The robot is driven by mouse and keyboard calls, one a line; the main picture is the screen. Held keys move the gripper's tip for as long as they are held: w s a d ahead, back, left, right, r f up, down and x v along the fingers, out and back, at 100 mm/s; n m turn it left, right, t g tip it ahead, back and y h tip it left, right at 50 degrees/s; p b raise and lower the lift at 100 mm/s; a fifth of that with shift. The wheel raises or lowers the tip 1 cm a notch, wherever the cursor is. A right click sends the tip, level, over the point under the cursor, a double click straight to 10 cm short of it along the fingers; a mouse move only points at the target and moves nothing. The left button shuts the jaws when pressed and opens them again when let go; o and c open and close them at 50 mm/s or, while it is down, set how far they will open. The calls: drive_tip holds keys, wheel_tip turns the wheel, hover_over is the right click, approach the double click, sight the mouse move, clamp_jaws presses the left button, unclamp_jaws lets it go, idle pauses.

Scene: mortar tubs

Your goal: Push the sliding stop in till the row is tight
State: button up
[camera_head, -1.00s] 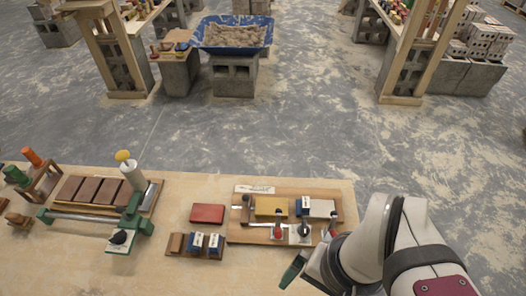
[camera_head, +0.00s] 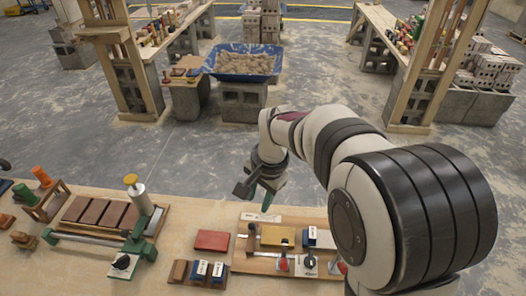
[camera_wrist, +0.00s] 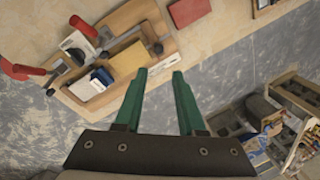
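On the right, a wooden board (camera_head: 238,262) carries a row with a yellow block (camera_head: 272,235), a blue-and-white block (camera_head: 308,236) and a pale block (camera_head: 325,239). A red-handled part (camera_head: 283,264) and a black knob (camera_head: 309,262) sit on its near side. On the left, a fixture holds a row of brown blocks (camera_head: 110,213), with a green part (camera_head: 138,248) at its right. I cannot tell which part is the sliding stop. My gripper (camera_head: 267,203) is open and empty above the right board's far edge; its green fingers (camera_wrist: 160,73) are apart in the wrist view.
A red block (camera_head: 212,240) and a small rack of labelled blocks (camera_head: 180,271) lie between the two fixtures. A yellow-topped cylinder (camera_head: 137,192) stands by the brown row. My arm hides the table's right side.

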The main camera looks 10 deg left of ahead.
sight(252, 224)
drive_tip(key=f, duration=0.4)
drive_tip(key=w+a+f, duration=0.1)
drive_tip(key=f, duration=0.4)
drive_tip(key=a+f, duration=0.1)
drive_tip(key=f, duration=0.4)
drive_tip(key=shift+w+a+f, duration=0.1)
drive_tip(key=shift+w+f, duration=0.1)
